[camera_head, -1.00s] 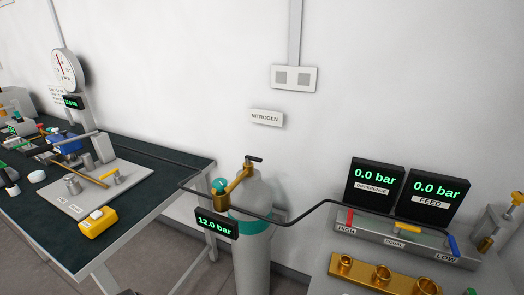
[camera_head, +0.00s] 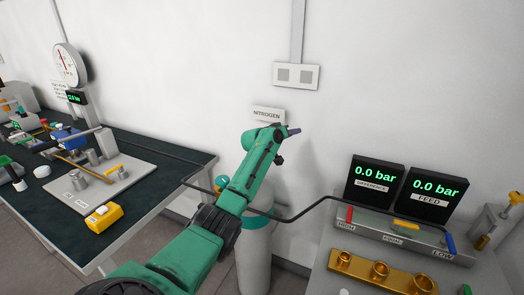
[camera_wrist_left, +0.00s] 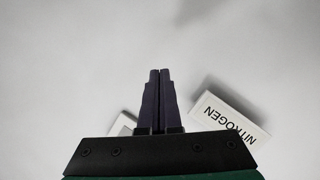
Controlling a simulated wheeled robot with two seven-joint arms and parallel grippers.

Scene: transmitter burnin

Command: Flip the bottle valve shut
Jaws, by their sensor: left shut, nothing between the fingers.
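The grey nitrogen bottle (camera_head: 255,262) stands on the floor between the two tables, with a teal band at its shoulder. My green left arm crosses in front of it and hides its brass valve, its lever and the pressure display. My left gripper (camera_head: 297,130) is above the bottle, near the wall and just right of the NITROGEN sign (camera_head: 267,115). In the left wrist view its two dark fingers (camera_wrist_left: 159,72) are together with nothing between them. The sign also shows in the left wrist view (camera_wrist_left: 230,118). My right gripper is in neither view.
A dark hose (camera_head: 305,208) runs from the left bench past the bottle to the grey manifold (camera_head: 390,232) with red, yellow and blue levers. Two displays (camera_head: 375,182) there read 0.0 bar. The left bench (camera_head: 140,215) holds a plate with fittings and a yellow box (camera_head: 104,215).

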